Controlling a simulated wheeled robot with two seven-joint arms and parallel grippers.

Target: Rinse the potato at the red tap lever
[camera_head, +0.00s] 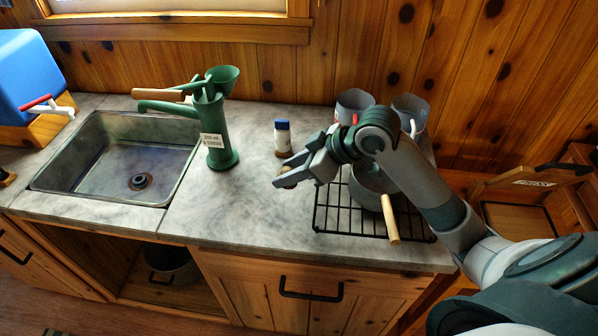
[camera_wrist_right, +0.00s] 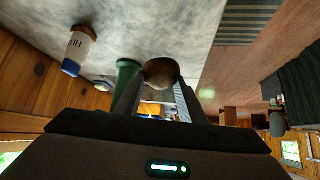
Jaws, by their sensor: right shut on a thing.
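My right gripper (camera_head: 287,174) is shut on the brown potato (camera_wrist_right: 161,72) and holds it above the counter, right of the green pump. In the head view the fingers hide most of the potato. The red tap lever (camera_head: 36,102) sits on the front of a blue water container (camera_head: 40,62) at the far left, with a pale spout beside it. The container stands on a wooden block at the left of the sink (camera_head: 70,188). The gripper is well to the right of the lever, with the sink and pump between. My left gripper is not in view.
The green hand pump (camera_head: 216,140) stands between the sink and my gripper. A white jar with a blue lid (camera_head: 282,137) stands behind the gripper; it also shows in the wrist view (camera_wrist_right: 78,50). A black rack (camera_head: 335,222) holds a pot (camera_head: 368,188) beneath my forearm. Metal cups (camera_head: 354,102) stand behind.

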